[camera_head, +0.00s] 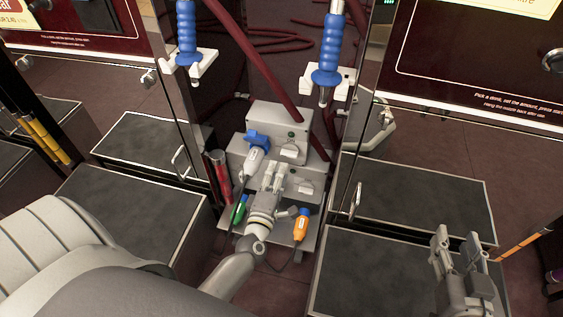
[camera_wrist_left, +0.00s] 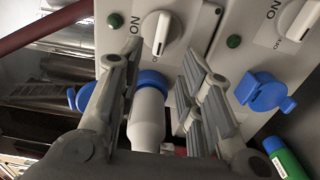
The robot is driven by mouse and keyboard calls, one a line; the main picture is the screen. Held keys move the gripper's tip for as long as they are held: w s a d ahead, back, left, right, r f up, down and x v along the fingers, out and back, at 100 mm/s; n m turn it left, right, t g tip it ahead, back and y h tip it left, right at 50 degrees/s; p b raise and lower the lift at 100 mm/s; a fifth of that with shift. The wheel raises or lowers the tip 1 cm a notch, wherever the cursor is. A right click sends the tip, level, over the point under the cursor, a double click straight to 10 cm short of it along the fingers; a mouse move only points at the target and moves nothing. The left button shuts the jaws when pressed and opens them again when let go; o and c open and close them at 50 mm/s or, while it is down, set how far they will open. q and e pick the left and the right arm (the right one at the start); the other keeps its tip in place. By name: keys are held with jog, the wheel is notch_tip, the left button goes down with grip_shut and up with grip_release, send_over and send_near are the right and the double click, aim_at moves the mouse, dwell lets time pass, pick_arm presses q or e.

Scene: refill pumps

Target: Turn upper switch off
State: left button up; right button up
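The upper switch box (camera_head: 279,118) carries a white rotary switch (camera_head: 290,150) and a green light. In the left wrist view its switch (camera_wrist_left: 162,33) sits beside an ON label, its lever upright in the picture. A white plug (camera_head: 254,160) with a blue collar is in this box's socket; it also shows in the left wrist view (camera_wrist_left: 147,122). My left gripper (camera_head: 273,172) is open before the boxes; its fingers (camera_wrist_left: 160,65) appear either side of the plug in the wrist view, not closed on it. My right gripper (camera_head: 455,240) is open and empty at lower right.
The lower box has its own switch (camera_wrist_left: 299,20) and a closed blue socket cover (camera_wrist_left: 262,92). An orange plug (camera_head: 301,226) and a green plug (camera_head: 239,210) stand below. Two blue-handled nozzles (camera_head: 187,35) (camera_head: 328,60) and dark red hoses hang above.

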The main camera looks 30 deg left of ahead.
pick_arm(q)
jog(key=shift+v, duration=2.55)
jog(key=shift+r, duration=0.1)
